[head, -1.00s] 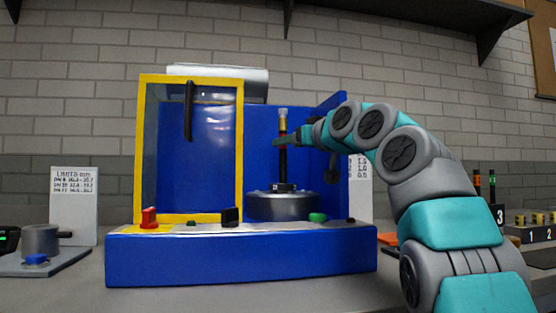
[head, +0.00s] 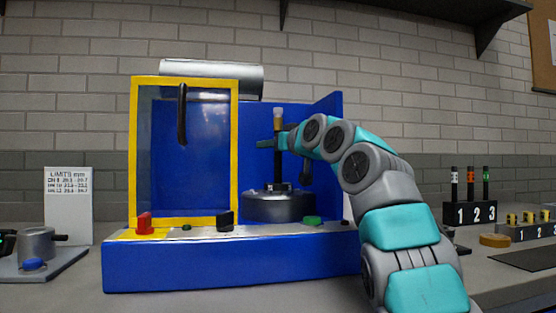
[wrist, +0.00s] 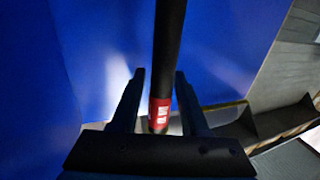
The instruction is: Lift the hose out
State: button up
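The hose (head: 278,166) is a thin dark upright tube with a pale top end. It stands in the round grey metal fixture (head: 272,207) inside the blue machine. My gripper (head: 266,143) reaches in from the right at the upper part of the hose. In the wrist view the hose (wrist: 168,45), with a red band carrying white marks, lies between the two dark fingers of my gripper (wrist: 160,72). A gap shows at the left finger, and the right fingertip is close to the hose. I cannot tell whether it touches. My gripper hides part of the hose in the head view.
A yellow-framed clear door (head: 184,150) with a black handle covers the machine's left half. Red (head: 144,223), black and green (head: 312,220) controls line the front ledge. A numbered rack (head: 470,213) with several tubes stands right. Free space lies above the fixture.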

grip_shut()
dwell(1.1)
